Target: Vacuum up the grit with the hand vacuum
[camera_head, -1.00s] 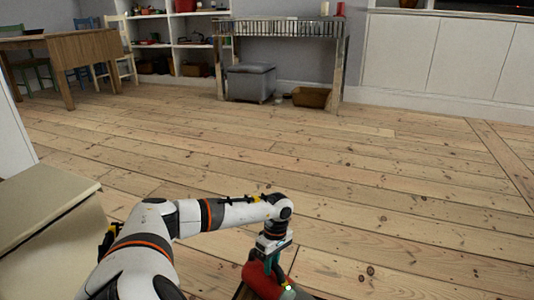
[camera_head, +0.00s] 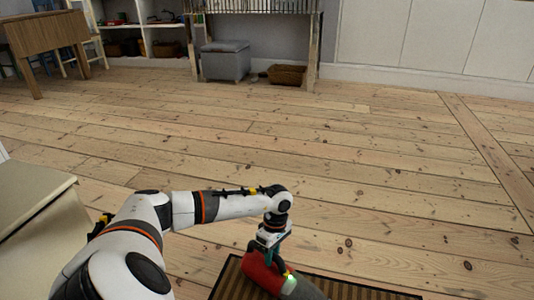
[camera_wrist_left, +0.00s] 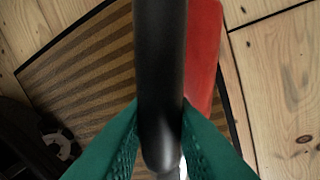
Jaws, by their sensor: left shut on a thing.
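The hand vacuum (camera_head: 262,274) is red with a grey front end and a small green light, at the bottom of the head view. My left gripper (camera_head: 273,246) is shut on it from above. In the left wrist view the teal fingers of my left gripper (camera_wrist_left: 158,140) close around the vacuum's black handle (camera_wrist_left: 160,70), with its red body beside it. The vacuum is over a brown striped mat (camera_head: 346,290) with a dark border; I cannot tell if it touches it. I can make out no grit. My right gripper is not in view.
A beige cabinet (camera_head: 35,208) stands at the left, near my left arm. A grey storage box (camera_head: 225,62) and a wicker basket (camera_head: 287,75) stand by the back wall. A wooden table (camera_head: 42,40) is at the back left. The floorboards between are clear.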

